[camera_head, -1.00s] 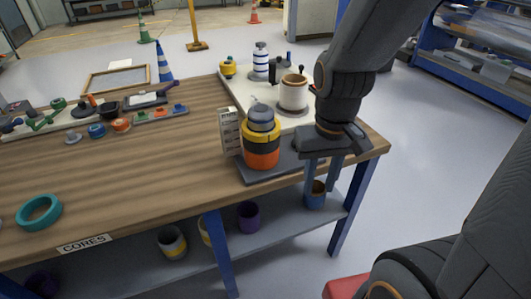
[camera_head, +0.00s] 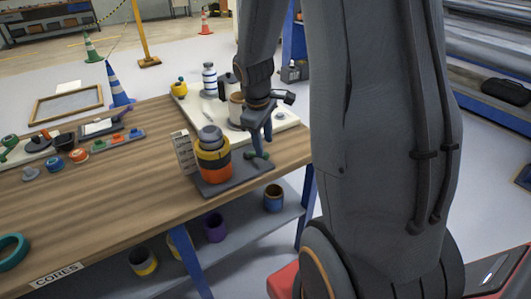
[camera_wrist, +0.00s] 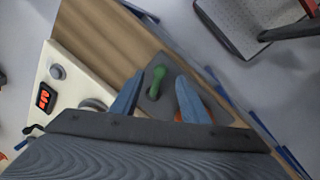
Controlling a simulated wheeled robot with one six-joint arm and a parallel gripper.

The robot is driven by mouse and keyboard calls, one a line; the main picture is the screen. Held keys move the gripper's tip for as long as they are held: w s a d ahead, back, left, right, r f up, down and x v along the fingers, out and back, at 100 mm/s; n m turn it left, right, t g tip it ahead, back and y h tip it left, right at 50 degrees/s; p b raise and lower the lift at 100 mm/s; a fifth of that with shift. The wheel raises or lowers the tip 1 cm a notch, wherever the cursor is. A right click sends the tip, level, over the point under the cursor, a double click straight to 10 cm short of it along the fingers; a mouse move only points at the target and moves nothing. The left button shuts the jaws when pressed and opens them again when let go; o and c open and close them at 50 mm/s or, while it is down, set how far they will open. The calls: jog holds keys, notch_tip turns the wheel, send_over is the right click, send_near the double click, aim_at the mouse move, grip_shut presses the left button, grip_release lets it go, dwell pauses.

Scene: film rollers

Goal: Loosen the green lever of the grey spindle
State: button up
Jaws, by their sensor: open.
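The green lever (camera_head: 258,155) sits on the right end of a dark grey base plate (camera_head: 225,182), beside a stack of orange, yellow and black rings (camera_head: 213,158) with a grey top (camera_head: 209,134). In the wrist view the green lever (camera_wrist: 157,79) shows on the plate, between the two blue fingers and a little beyond them. My gripper (camera_head: 262,142) points down over the lever in the head view. It also shows in the wrist view (camera_wrist: 160,92), open and with nothing held. Whether a finger touches the lever cannot be told.
Small coloured parts lie at the left. The table's right edge is close to the plate. A lower shelf holds several rings.

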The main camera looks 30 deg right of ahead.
aim_at(265, 153)
jog(key=f, duration=0.4)
jog(key=d+f, duration=0.1)
jog(key=f, duration=0.1)
jog(key=shift+w+f, duration=0.35)
grip_shut()
